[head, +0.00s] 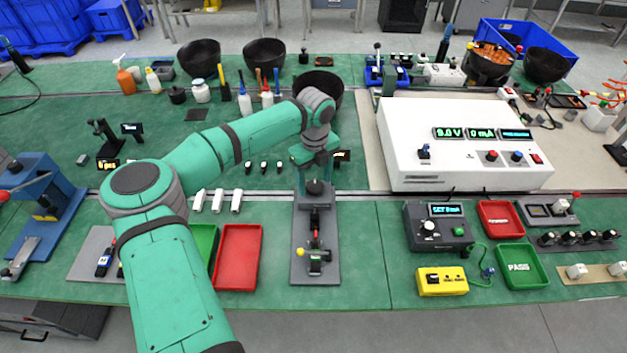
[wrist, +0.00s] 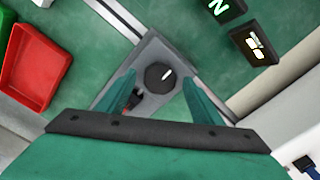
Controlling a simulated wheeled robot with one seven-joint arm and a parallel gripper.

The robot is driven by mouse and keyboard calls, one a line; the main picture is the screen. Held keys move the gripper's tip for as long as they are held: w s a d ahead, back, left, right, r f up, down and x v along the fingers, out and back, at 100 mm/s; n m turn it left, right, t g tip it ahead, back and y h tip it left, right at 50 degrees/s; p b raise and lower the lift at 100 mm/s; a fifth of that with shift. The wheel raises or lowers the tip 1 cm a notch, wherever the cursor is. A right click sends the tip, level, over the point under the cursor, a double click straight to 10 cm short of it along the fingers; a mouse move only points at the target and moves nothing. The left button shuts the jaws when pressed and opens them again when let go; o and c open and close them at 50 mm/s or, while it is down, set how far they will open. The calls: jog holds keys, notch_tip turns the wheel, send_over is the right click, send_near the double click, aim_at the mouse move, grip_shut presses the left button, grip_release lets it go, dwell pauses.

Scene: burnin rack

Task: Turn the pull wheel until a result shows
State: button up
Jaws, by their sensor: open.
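The pull wheel, a dark round knob with a white mark (wrist: 160,72), sits on a grey fixture plate (wrist: 150,48). In the head view the knob (head: 316,187) is at the back of the long grey fixture (head: 301,225). A red and dark part (wrist: 133,98) lies beside the knob in the wrist view. My gripper (wrist: 159,80) is open, with one green finger on each side of the knob. It points down over the fixture. I cannot tell whether the fingers touch the knob. A small display (wrist: 255,44) shows a lit symbol; its reading is unclear.
A red tray (head: 238,257) and a partly hidden green tray (head: 204,243) lie left of the fixture. A white instrument box (head: 450,150) stands to the right. The green mat (head: 365,240) right of the fixture is clear. Black bowls and bottles stand behind.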

jog(key=shift+f, duration=0.15)
jog(key=shift+c, duration=0.3)
jog(key=c, duration=1)
jog(key=shift+a, duration=0.2)
jog(key=shift+d, duration=0.1)
jog(key=shift+w, duration=0.1)
